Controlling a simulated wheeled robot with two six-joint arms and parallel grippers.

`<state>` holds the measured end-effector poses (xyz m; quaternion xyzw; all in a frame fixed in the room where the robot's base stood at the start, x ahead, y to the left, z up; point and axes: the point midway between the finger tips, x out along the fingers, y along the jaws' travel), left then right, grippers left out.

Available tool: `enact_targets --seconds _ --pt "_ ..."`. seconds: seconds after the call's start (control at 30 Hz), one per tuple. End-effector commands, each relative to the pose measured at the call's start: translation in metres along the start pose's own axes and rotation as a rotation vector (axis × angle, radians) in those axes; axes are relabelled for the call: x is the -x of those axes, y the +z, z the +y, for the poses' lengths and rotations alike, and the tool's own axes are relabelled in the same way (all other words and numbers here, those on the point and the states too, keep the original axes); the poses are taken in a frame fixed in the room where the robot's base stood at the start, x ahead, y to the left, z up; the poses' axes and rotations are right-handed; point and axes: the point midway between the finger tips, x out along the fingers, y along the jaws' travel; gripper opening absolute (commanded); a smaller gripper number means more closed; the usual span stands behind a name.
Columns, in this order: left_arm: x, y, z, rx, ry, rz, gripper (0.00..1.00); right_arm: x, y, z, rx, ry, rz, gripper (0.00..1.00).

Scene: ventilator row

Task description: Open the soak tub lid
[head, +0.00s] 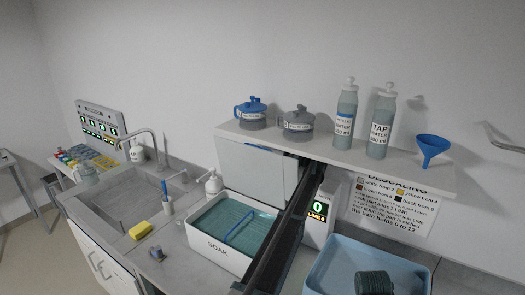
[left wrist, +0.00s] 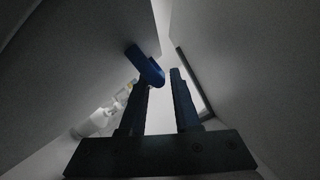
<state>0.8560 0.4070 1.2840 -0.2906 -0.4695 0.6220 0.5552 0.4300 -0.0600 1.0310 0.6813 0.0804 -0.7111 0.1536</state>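The soak tub (head: 212,248) is a white box marked SOAK on the counter, holding teal liquid and a blue wire-like piece. Its pale lid (head: 250,175) stands raised, roughly upright, at the tub's back edge, so the tub is open. A blue strip, apparently the lid's handle (head: 265,148), shows at the lid's top. My dark left arm reaches up just right of the lid; its gripper (head: 308,168) is partly hidden there. In the left wrist view the gripper's fingers (left wrist: 162,85) are apart, with the blue handle (left wrist: 147,66) by the left fingertip. My right gripper is not in view.
A shelf (head: 400,172) above holds two jugs, two bottles and a blue funnel. A light-blue bath (head: 325,268) stands right of my arm. A small display unit (head: 318,212) is behind it. The sink (head: 125,205) and a yellow sponge (head: 139,230) lie left.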

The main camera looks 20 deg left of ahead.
Motion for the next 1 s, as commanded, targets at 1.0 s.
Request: enact_targets --seconds 1.0 --pt "-0.024 0.074 0.053 0.352 0.144 0.001 0.45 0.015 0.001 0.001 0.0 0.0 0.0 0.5"
